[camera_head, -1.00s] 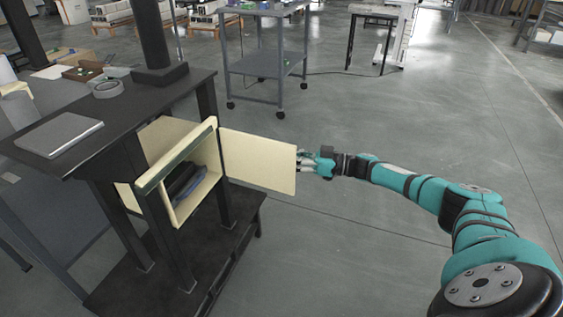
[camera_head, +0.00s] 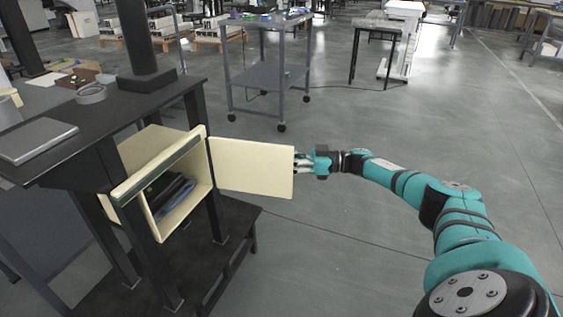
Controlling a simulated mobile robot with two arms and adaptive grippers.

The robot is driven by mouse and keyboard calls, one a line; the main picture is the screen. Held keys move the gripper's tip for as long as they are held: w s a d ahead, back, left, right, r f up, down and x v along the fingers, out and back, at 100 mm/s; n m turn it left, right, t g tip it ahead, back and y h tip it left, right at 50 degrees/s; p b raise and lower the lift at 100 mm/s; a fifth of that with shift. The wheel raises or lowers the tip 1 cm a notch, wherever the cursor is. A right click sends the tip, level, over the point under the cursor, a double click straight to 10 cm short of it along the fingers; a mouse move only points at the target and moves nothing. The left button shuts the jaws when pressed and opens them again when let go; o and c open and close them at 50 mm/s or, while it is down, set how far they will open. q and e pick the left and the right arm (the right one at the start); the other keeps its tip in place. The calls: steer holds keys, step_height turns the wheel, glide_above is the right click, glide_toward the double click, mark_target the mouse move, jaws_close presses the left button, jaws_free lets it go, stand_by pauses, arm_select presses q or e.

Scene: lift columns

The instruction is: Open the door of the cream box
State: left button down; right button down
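The cream box (camera_head: 160,150) is mounted under the dark table, with its front opening facing right and toward me. Its cream door (camera_head: 252,168) stands wide open, swung out to the right from the box's far edge. Dark and bluish items (camera_head: 170,195) lie inside the box. My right gripper (camera_head: 302,162) is at the door's free outer edge, touching or very close to it. Its fingers are small and partly hidden at the edge, so I cannot tell whether they are closed on it. My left gripper is out of view.
The dark table (camera_head: 95,130) holds a closed laptop (camera_head: 35,140), a tape roll (camera_head: 91,94) and a brown tray (camera_head: 76,78). A grey wheeled cart (camera_head: 268,76) stands behind the door.

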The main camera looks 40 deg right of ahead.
steer(key=shift+s+d+f, duration=0.1)
steer(key=shift+d, duration=0.35)
steer(key=c, duration=1.6)
jaws_free()
steer(key=shift+s+d, duration=0.2)
steer(key=shift+s, duration=0.05)
steer(key=shift+w+a, duration=0.1)
steer(key=shift+a, duration=0.1)
steer(key=v, duration=1.2)
